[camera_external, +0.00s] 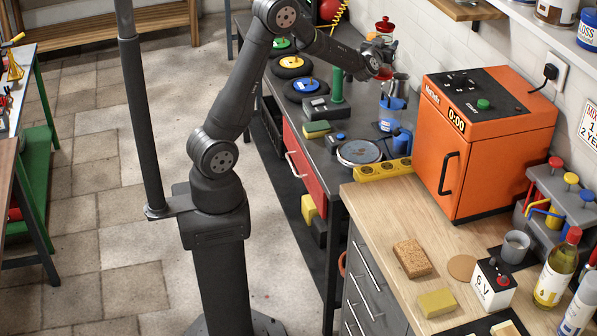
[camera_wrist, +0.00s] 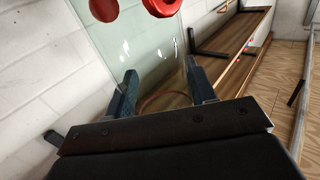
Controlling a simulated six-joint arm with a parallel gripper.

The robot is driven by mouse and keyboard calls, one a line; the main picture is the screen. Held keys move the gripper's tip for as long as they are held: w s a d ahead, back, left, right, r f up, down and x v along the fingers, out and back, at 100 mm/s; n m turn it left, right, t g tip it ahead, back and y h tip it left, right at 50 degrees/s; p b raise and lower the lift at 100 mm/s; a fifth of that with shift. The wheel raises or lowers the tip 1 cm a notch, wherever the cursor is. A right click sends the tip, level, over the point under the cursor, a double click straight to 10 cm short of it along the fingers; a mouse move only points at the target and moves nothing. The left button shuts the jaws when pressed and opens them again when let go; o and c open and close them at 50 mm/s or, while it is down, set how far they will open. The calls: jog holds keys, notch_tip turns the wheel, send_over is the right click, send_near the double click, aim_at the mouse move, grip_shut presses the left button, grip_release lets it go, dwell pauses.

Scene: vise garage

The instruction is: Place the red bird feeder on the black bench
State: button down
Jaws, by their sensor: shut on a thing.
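The red bird feeder (camera_external: 385,27) has a red top, a clear body and a red lower part. My gripper (camera_external: 379,53) is shut on it and holds it above the black bench (camera_external: 326,162), near the back wall. In the wrist view, the feeder's clear body (camera_wrist: 145,50) lies between the two dark fingers of my gripper (camera_wrist: 161,76), with red parts at the top edge. The gripper hides part of the feeder in the external view.
A green post (camera_external: 337,88), a metal jug (camera_external: 400,86) and a blue cup (camera_external: 391,113) stand below the feeder. Wheels (camera_external: 290,67) line the bench's left side. Small bare bench patches show between these things.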

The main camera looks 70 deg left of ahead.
jog(key=a+f+n+g+y, duration=0.1)
jog(key=a+f+n+g, duration=0.1)
jog(key=a+f, duration=0.4)
jog(key=a+f+n+g+y, duration=0.2)
jog(key=a+f, duration=0.4)
jog(key=f, duration=0.8)
jog(key=shift+s+a+g, duration=0.2)
jog(key=shift+a+g, duration=0.1)
jog(key=shift+g, duration=0.4)
jog(key=shift+f, duration=0.6)
jog(key=c, duration=0.5)
grip_release()
notch_tip(320, 180, up, 9)
jog(key=shift+s+d+r+m+t+h, duration=0.1)
jog(key=shift+d+r+m+t+h, duration=1)
jog(key=shift+d+r, duration=1.85)
jog(key=shift+s+d+r+m+t+h, duration=0.15)
jog(key=shift+d+r+m+t+h, duration=1)
jog(key=shift+d+r, duration=1.75)
jog(key=shift+s+d+r+m+t+h, duration=0.1)
jog(key=shift+d+r+m+t+h, duration=0.5)
jog(key=shift+d+r+t, duration=1.65)
